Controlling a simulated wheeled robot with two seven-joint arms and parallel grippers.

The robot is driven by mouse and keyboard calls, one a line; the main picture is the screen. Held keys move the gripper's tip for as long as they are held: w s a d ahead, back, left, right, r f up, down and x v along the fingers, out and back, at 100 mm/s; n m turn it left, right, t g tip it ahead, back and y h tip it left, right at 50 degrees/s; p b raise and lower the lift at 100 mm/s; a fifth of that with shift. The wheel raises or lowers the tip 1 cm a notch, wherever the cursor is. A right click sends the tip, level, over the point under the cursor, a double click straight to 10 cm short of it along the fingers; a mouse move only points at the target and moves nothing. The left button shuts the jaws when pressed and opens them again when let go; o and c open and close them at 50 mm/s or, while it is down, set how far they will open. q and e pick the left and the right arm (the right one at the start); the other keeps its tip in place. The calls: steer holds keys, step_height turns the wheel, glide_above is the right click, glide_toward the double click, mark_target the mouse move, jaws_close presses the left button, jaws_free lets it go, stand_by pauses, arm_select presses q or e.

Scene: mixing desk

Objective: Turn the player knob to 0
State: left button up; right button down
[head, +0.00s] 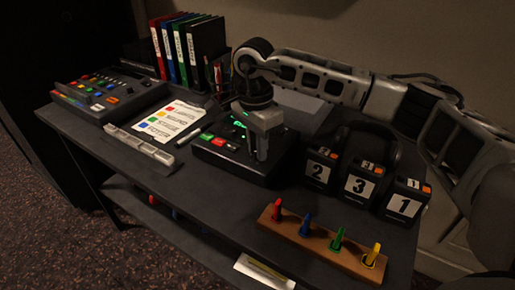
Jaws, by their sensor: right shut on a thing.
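The player (225,158) is a black box in the middle of the desk, with a green lit display (239,124) and red and green buttons on its sloped front. My right gripper (259,156) points down onto the right part of its top. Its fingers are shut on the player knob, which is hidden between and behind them. The knob's marking and setting cannot be read. My left gripper is not in view.
Three black numbered blocks (361,186) stand right of the player, with headphones (372,140) behind. A wooden rack (322,244) with coloured pegs lies in front. A sheet with coloured marks (168,122), a button console (103,93) and binders (188,45) are left.

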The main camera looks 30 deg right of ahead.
steer(key=n, duration=0.2)
steer(key=shift+n+b, duration=0.35)
steer(key=shift+n, duration=0.05)
steer(key=shift+r+n, duration=0.1)
steer(key=shift+n, duration=0.9)
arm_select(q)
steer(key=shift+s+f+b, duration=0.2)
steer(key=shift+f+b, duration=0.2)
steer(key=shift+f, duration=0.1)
arm_select(e)
steer(key=shift+n, duration=0.9)
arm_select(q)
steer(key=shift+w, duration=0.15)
arm_select(e)
steer(key=c, duration=1.3)
jaws_free()
steer(key=shift+c, duration=0.2)
arm_select(q)
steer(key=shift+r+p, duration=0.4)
steer(key=shift+p, duration=0.55)
arm_select(e)
step_height(320, 180, up, 16)
steer(key=shift+w+a, duration=0.25)
steer(key=shift+a, duration=0.05)
